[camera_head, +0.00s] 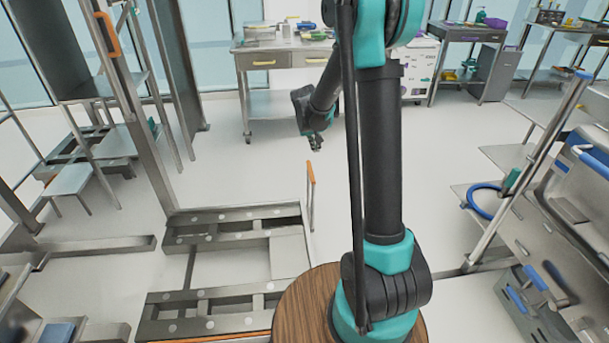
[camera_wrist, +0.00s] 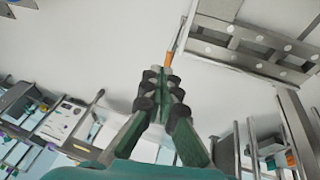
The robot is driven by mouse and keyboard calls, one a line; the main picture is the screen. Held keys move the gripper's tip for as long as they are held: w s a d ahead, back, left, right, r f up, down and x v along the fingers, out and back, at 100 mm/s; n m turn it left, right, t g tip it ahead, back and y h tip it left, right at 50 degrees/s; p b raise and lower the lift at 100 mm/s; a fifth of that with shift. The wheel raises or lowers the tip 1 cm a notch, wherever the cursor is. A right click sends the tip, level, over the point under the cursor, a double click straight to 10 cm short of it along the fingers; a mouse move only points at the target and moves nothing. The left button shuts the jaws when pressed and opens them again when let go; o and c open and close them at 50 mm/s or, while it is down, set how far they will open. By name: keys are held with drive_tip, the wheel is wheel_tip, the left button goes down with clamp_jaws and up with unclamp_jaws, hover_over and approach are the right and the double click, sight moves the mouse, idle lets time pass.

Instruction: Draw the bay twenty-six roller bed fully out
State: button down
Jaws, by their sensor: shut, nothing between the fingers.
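A low metal roller bed (camera_head: 232,216) lies near the floor at left centre in the head view, with round rollers along its rails. It also shows at upper right in the wrist view (camera_wrist: 262,44). An upright handle with an orange grip (camera_head: 311,173) stands at its right end. In the wrist view the orange grip (camera_wrist: 169,58) appears just beyond my fingertips. My gripper (camera_head: 317,148) is shut and empty, close above the grip in the head view; I cannot tell whether they touch. The fingers (camera_wrist: 160,78) are together in the wrist view. No bay number is legible.
A tall metal rack post (camera_head: 140,130) rises left of the bed. A drawer workbench (camera_head: 285,60) stands at the back. A metal cart (camera_head: 560,215) with a blue hose is at right. The floor (camera_head: 420,170) right of the handle is clear.

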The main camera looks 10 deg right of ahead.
sight(313, 174)
drive_tip(key=w+a+f+h, duration=0.1)
drive_tip(key=w+a+f, duration=0.3)
drive_tip(key=w+f, duration=0.75)
drive_tip(key=w+a+f+h, duration=0.2)
drive_tip(key=w+a+f, duration=0.3)
drive_tip(key=w+f, duration=0.7)
drive_tip(key=s+d+x, duration=0.1)
drive_tip(key=d+x, duration=0.1)
drive_tip(key=x, duration=1.1)
drive_tip(key=shift+s+d+r+m, duration=0.2)
drive_tip(key=shift+s+r+m, duration=0.1)
drive_tip(key=shift+s+r, duration=0.05)
drive_tip(key=shift+d, duration=2)
